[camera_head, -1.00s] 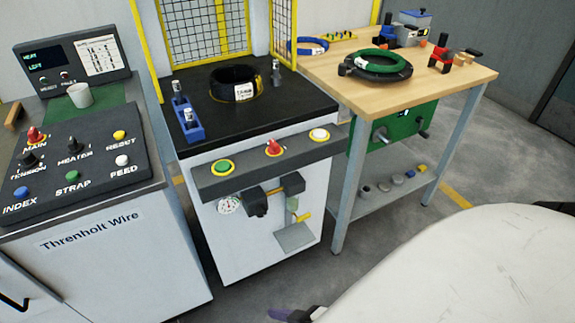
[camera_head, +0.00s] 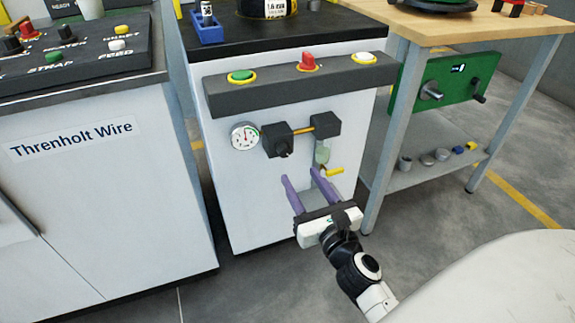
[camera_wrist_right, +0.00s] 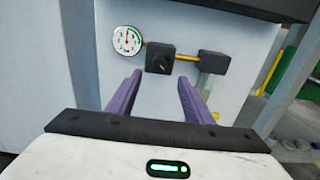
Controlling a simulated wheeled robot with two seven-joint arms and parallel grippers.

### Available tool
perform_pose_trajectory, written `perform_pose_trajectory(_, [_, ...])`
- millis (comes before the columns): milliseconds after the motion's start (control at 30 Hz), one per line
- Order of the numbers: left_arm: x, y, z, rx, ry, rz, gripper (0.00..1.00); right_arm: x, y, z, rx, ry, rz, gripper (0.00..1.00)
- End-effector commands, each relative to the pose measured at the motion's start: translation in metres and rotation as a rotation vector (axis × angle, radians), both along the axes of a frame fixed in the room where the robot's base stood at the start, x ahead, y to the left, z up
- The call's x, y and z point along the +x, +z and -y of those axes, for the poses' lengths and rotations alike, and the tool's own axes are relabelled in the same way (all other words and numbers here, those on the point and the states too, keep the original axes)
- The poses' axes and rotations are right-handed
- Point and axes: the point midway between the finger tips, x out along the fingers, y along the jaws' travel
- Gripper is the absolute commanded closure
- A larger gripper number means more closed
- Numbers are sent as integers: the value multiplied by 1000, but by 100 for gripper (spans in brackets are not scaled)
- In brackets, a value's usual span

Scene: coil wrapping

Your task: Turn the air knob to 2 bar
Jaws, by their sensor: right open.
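The air knob (camera_head: 283,146) is a black knob on a black regulator block on the front of the white cabinet, and it also shows in the right wrist view (camera_wrist_right: 160,60). A round pressure gauge (camera_head: 245,136) with a green and red mark sits just left of it; it also shows in the right wrist view (camera_wrist_right: 127,40). The gauge reading is too small to tell. My right gripper (camera_head: 304,177) is open and empty, its purple fingers pointing at the cabinet front, below and apart from the knob. My left gripper is not in view.
A yellow pipe leads right from the regulator to a second black block (camera_head: 325,124) with a clear bowl and yellow lever (camera_head: 334,171) below. A button bar (camera_head: 297,82) with green, red and white controls juts out above. A workbench leg (camera_head: 395,140) stands to the right.

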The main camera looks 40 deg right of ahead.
Motion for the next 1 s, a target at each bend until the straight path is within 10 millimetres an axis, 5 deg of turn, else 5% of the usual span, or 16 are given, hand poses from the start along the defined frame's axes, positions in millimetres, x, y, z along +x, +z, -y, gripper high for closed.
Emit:
perform_pose_trajectory(500, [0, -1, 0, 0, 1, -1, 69, 83, 1, 19, -7, 3, 0, 53])
perform_pose_trajectory(933, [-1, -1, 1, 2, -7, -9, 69, 93, 1, 22, -8, 3, -2, 53])
perform_pose_trajectory(1000, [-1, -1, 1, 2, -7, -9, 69, 93, 1, 21, -8, 3, -2, 65])
